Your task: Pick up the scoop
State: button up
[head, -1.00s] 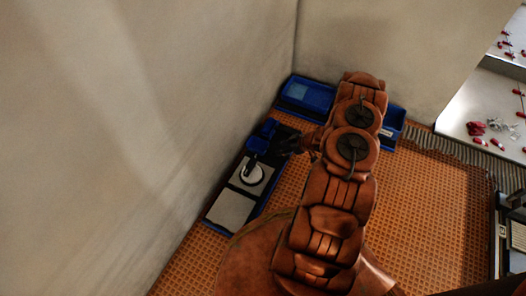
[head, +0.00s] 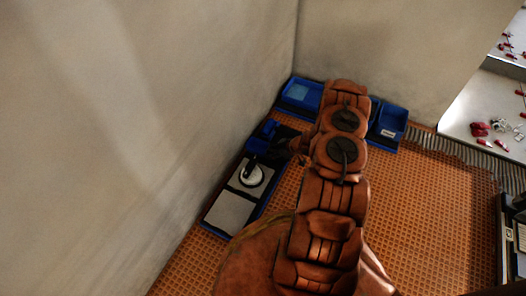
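A small blue object with a dark handle-like part (head: 262,133), possibly the scoop, lies on the dark far part of a tray (head: 207,224) along the left wall. It is too small to name surely. My gripper (head: 281,146) is dark and low beside its right side. I cannot tell whether they touch, or whether the fingers are open or shut. My copper-coloured arm hides part of the floor and bins behind it.
A white round piece (head: 251,175) and a grey plate (head: 230,210) lie on the same tray. Blue bins stand at the back left (head: 300,93) and back right (head: 389,125). Orange grid floor (head: 420,220) is clear on the right. A pale surface (head: 470,110) holds red-handled items.

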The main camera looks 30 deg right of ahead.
grip_shut()
jog(key=shift+r, duration=0.15)
